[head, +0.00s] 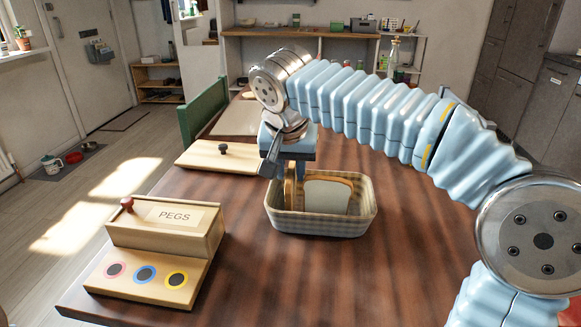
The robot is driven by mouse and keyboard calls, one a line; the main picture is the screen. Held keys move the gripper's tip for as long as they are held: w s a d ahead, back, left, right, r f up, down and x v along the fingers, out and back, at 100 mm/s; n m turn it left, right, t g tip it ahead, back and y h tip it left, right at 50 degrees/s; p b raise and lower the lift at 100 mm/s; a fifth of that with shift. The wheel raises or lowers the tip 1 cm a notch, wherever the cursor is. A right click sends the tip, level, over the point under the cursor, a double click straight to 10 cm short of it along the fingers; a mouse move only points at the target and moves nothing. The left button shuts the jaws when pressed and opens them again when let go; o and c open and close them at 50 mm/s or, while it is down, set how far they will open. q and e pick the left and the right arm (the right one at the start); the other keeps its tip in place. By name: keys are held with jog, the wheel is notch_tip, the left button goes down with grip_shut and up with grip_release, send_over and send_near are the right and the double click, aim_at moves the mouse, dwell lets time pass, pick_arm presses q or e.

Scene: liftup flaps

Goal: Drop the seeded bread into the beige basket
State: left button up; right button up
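The beige basket (320,226) stands on the table, with a checked cloth-like pattern and a rim. A pale slice of bread with a brown crust (327,196) stands upright inside it. My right gripper (291,172) points down over the basket's left part. A brown bread slice (290,187), seen nearly edge-on, hangs between its fingers and reaches down inside the basket's left end. Seeds on it are too small to make out. Its lower edge is hard to see. My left gripper is not in view.
A wooden box marked PEGS (160,240) with coloured rings stands at the front left of the table (330,285). A wooden board with a dark knob (215,157) lies behind it. A green chair (204,108) is at the far left edge. The table's front middle is clear.

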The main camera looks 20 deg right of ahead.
jog(key=shift+r, duration=0.3)
jog(key=p+v, duration=0.3)
jog(key=v, duration=0.9)
jog(key=shift+r, duration=0.3)
jog(key=shift+s+a, duration=0.1)
